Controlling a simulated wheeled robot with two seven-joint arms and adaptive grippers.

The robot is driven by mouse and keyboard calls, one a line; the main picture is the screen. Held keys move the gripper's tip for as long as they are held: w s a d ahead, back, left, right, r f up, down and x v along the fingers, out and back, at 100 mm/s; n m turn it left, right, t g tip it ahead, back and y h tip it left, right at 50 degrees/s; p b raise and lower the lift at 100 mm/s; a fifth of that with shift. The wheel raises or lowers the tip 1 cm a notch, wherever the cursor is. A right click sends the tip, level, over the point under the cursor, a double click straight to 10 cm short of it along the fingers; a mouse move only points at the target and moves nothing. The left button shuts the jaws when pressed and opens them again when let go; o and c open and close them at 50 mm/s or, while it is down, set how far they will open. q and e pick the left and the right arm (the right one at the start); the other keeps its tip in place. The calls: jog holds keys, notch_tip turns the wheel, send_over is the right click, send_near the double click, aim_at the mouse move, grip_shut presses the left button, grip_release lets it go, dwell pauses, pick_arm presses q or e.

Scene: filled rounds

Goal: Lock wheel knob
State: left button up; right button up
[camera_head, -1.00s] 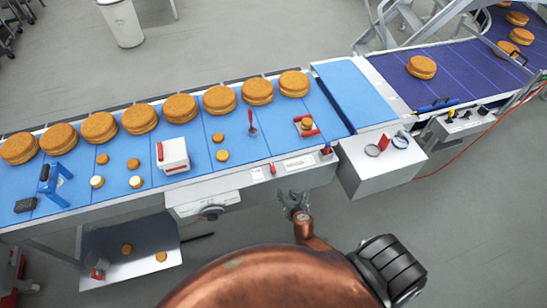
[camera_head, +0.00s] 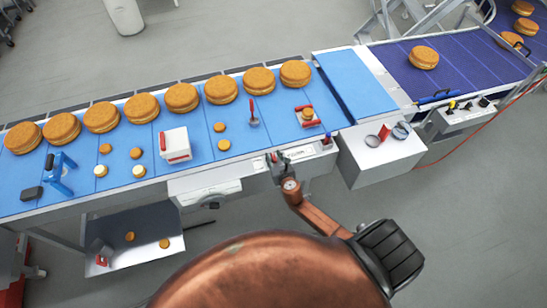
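A dark round knob (camera_head: 212,206) sits on the white front panel (camera_head: 185,201) below the blue conveyor; I cannot tell if it is the wheel knob, or its lock state. My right gripper (camera_head: 277,163) is at the front rail, right of and above this panel knob. It overlaps a small red part on the rail and partly hides the label there. Its fingers are too small to tell whether they are open or hold anything. A second small red knob (camera_head: 326,141) stands on the rail to the right, apart from the gripper. My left gripper is not in view.
Several large filled rounds (camera_head: 222,89) line the far side of the blue conveyor (camera_head: 245,140). A white box (camera_head: 175,144), a blue stand (camera_head: 60,175) and small rounds lie nearer. A white side box (camera_head: 380,160) projects at right. The floor in front is mostly clear.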

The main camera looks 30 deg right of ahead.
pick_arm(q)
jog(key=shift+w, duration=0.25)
pick_arm(e)
jog(key=shift+c, duration=0.5)
grip_shut()
